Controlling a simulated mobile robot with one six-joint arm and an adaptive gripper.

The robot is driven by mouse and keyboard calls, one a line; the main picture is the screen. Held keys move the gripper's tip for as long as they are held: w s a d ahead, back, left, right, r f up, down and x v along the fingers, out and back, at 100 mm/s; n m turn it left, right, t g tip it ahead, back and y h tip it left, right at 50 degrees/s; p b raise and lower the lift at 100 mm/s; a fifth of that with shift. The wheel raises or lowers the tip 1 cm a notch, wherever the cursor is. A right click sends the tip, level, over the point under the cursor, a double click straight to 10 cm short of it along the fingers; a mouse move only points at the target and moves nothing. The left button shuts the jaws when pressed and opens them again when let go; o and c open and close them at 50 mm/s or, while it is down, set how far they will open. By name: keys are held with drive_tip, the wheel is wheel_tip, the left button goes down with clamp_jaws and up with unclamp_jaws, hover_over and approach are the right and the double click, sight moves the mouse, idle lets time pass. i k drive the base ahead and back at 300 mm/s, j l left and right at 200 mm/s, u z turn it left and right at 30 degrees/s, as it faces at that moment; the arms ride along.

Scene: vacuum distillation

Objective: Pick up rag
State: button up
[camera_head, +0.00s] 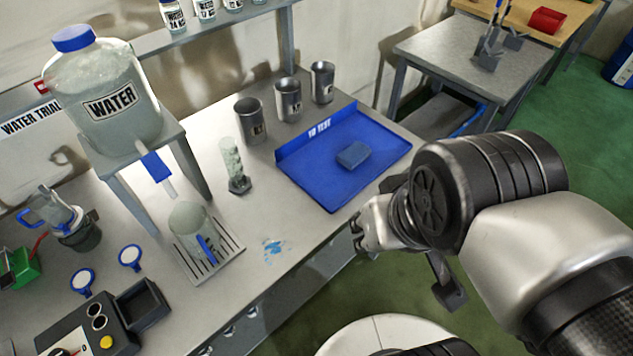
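A small folded grey-blue block, which looks like the rag (353,154), lies on the blue tray (318,180) labelled "TO TEST" on the bench. It lies right of the tray's middle, with clear tray surface around it. My gripper (403,258) is beyond the bench's front edge, to the lower right of the tray. Its fingers look spread apart, with green floor showing between them, and they hold nothing. My wrist covers the area just right of the tray. The rag is fully in view and apart from the gripper.
Metal cups (288,100) stand behind the tray, and a glass cylinder (233,165) stands left of it. A beaker (193,228) sits on a slatted stand under the water jug (105,95). A blue spill (273,249) marks the bench. A side table (440,52) stands at the back right.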

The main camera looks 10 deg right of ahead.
sight(351, 157)
drive_tip(key=i+l+u, duration=0.2)
drive_tip(key=l, duration=0.15)
drive_tip(key=i+l+u, duration=0.2)
drive_tip(key=l, duration=0.15)
drive_tip(key=i+l+u, duration=0.1)
drive_tip(key=l+u, duration=0.15)
drive_tip(key=l, duration=0.15)
drive_tip(key=i+l+u, duration=0.2)
drive_tip(key=l, duration=0.25)
drive_tip(key=l+u, duration=0.2)
drive_tip(key=l, duration=0.2)
